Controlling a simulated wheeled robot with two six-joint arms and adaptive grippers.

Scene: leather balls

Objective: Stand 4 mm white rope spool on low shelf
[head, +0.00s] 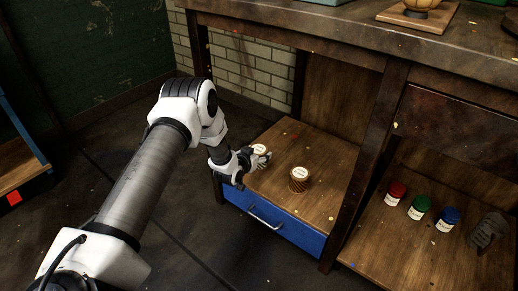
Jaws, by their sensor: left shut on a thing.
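My left arm reaches to the low shelf (275,205), a wooden board above a blue drawer. My left gripper (257,158) is shut on the white rope spool (260,149), at the shelf's left side. Only the spool's pale top and a little of its side show; the fingers hide the rest. It looks about upright, but I cannot tell whether its base touches the board. A brown rope spool (299,180) with a pale label on top stands upright on the same shelf, right of the gripper and apart from it. My right gripper is not in view.
A table post (365,160) divides this shelf from the right one, which holds red (395,193), green (419,207) and blue (446,218) labelled containers and a dark grey item (487,230). The worktop (330,30) overhangs the shelf. Bare board lies behind and right of the brown spool.

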